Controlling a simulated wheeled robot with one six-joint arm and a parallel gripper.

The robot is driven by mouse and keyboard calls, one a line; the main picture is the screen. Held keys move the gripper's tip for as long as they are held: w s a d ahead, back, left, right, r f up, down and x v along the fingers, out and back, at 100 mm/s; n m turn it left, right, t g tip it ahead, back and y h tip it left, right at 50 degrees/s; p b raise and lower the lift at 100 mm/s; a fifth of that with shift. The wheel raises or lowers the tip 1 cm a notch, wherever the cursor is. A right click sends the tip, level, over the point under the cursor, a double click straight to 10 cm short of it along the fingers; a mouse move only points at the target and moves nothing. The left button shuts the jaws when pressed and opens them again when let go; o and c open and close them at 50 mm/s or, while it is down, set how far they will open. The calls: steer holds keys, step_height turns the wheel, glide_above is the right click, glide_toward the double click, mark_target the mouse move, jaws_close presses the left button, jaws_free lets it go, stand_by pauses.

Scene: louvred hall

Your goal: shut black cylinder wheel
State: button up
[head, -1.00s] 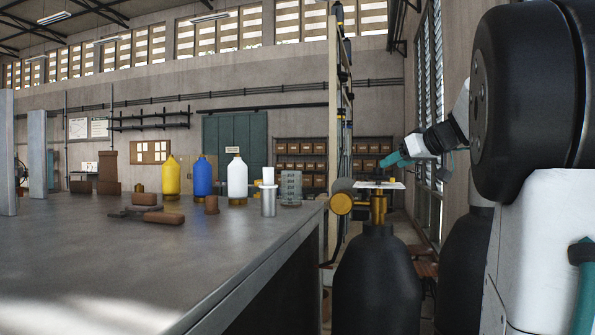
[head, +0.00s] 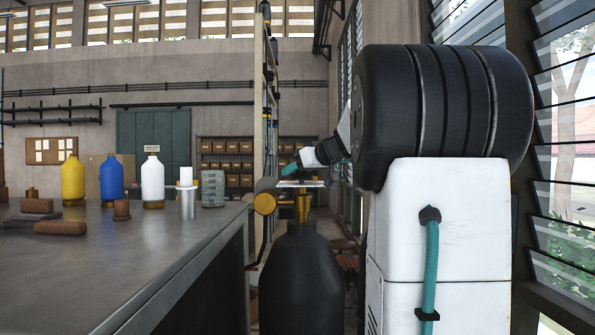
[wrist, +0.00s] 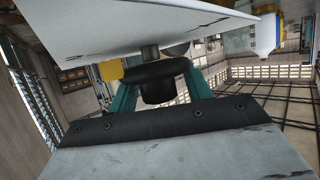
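The black cylinder (head: 300,285) stands upright on the floor beside the table, with a brass valve (head: 303,207) on top. A thin white plate (head: 300,184) lies across the valve's top. My gripper (head: 290,170) is at the valve top, just above the plate in the head view. In the wrist view, its two teal fingers stand apart on either side of a dark round part (wrist: 158,82), which seems to be the wheel. The fingertips are partly hidden behind it, so contact is unclear. The white plate fills the top of that view.
The grey table (head: 150,250) ends close left of the cylinder. Yellow (head: 73,180), blue (head: 111,180) and white (head: 152,180) bottles stand on it. Louvred windows (head: 565,120) are at the right.

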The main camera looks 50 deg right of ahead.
steer(key=c, duration=0.8)
steer(key=shift+f, duration=0.1)
steer(key=shift+m+h, duration=0.3)
steer(key=shift+f+m+h, duration=0.15)
steer(key=shift+m+h, duration=0.45)
steer(key=shift+h, duration=0.1)
steer(key=shift+s+d+m+g+h, duration=0.15)
steer(key=shift+m+g+h, duration=0.35)
steer(key=shift+m+h, duration=0.5)
steer(key=shift+w+d+m+g+h, duration=0.1)
steer(key=shift+d+m+g+h, duration=0.3)
steer(key=shift+m+h, duration=0.6)
steer(key=shift+s+a+m+g+h, duration=0.1)
steer(key=shift+m+g+h, duration=0.2)
steer(key=shift+g+h, duration=0.1)
steer(key=o, duration=1)
